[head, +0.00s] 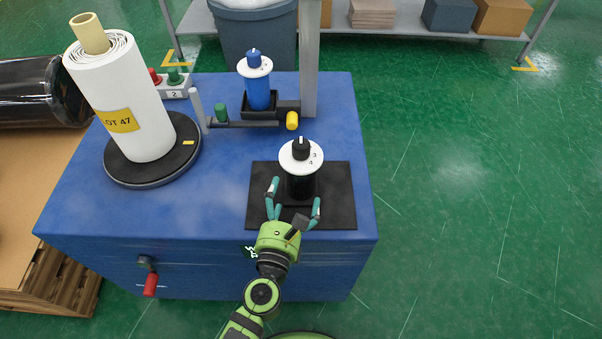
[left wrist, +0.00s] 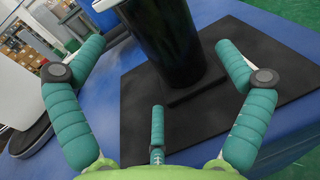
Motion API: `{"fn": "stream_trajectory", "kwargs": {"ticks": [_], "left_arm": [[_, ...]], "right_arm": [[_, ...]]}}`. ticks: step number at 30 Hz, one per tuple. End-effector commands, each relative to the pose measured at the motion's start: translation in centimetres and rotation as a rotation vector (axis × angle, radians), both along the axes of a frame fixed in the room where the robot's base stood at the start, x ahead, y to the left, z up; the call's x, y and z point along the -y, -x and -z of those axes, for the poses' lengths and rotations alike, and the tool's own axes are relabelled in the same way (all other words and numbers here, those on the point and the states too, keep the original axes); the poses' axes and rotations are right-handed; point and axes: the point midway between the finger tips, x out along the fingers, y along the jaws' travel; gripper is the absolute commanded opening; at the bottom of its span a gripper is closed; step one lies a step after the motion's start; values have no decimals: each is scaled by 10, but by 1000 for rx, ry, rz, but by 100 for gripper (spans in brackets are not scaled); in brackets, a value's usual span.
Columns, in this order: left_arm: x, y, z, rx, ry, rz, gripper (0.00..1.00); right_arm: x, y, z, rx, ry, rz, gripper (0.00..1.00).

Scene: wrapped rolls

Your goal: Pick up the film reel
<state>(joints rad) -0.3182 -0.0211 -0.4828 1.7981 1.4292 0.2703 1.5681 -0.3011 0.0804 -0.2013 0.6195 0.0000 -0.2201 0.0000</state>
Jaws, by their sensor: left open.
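A film reel (head: 301,185) with a black body, a white numbered top disk and a black knob stands upright on a black mat (head: 339,215) on the blue bench. It also fills the top middle of the left wrist view (left wrist: 170,45), where its top is cut off. My left gripper (head: 293,200) is open, its teal fingers spread at the near side of the reel. In the left wrist view the fingers (left wrist: 155,75) reach toward the reel's lower part, one on each side and one in front. I cannot tell whether any finger touches it. My right gripper is not in view.
A blue reel (head: 258,92) stands in a black holder behind, beside a grey post (head: 310,60) and a yellow-ended bar. A tall white roll (head: 119,95) leans on a black turntable (head: 192,150) at left. The bench (head: 215,205) is clear left of the mat.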

Motion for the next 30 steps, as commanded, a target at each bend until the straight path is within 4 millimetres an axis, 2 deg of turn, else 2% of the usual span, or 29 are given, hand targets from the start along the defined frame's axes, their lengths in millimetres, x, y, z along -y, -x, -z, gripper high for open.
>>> {"fn": "stream_trajectory", "kwargs": {"ticks": [9, 12, 20, 23, 24, 25, 26, 30], "left_arm": [[6, -44, -2, 4, -4, 2, 100], [8, -53, -1, 3, -4, 2, 100], [9, -55, 1, 2, -5, 2, 100], [9, -55, 1, 2, -5, 2, 64], [9, -55, 1, 2, -6, 2, 48], [9, -55, 1, 2, -6, 2, 36], [9, -55, 1, 2, -6, 2, 33], [9, -56, -2, 7, -4, 2, 33]], "right_arm": [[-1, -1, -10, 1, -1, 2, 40], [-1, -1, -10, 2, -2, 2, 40], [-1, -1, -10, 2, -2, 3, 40], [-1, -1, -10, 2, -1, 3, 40], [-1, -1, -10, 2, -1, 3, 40], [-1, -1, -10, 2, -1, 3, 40], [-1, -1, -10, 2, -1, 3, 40], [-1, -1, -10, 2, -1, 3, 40]]}}
